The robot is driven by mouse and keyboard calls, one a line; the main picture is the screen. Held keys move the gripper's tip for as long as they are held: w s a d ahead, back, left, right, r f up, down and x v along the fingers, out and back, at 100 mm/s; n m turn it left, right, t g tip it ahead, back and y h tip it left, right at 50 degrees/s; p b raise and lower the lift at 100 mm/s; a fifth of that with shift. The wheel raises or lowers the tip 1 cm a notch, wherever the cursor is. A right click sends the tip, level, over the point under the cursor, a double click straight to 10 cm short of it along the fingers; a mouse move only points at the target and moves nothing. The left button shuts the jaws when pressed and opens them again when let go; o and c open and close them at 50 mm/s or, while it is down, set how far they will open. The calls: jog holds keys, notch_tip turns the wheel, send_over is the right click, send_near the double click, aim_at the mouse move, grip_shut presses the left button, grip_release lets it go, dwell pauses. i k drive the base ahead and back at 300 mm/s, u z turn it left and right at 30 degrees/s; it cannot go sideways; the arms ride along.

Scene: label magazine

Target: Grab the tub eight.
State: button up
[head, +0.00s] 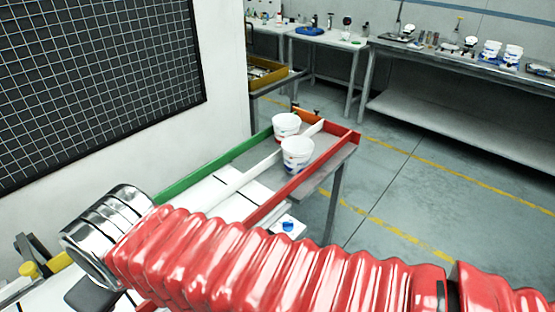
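Two white tubs with coloured print stand upright in the railed magazine (237,178). The farther tub (286,122) is in the left lane; the nearer tub (297,148) is in the right lane, close beside it. Their numbers are too small to read, so I cannot tell which is tub eight. My arm, in a red ribbed sleeve, crosses the foreground to a silver wrist at lower left, well left of and apart from both tubs. The fingers of my gripper cannot be made out clearly there.
A green rail (215,168) and a red rail (303,180) border the magazine, with a white divider between. A small white piece with a blue spot (288,226) lies beside it. A grid wall panel (95,75) is left. Benches stand behind; the floor (400,190) at right is clear.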

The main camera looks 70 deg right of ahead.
aim_at(297, 150)
jog(key=u, duration=1.1)
jog(key=k, duration=1.05)
jog(key=z, duration=0.8)
jog(key=i, duration=1)
jog(key=z, duration=0.05)
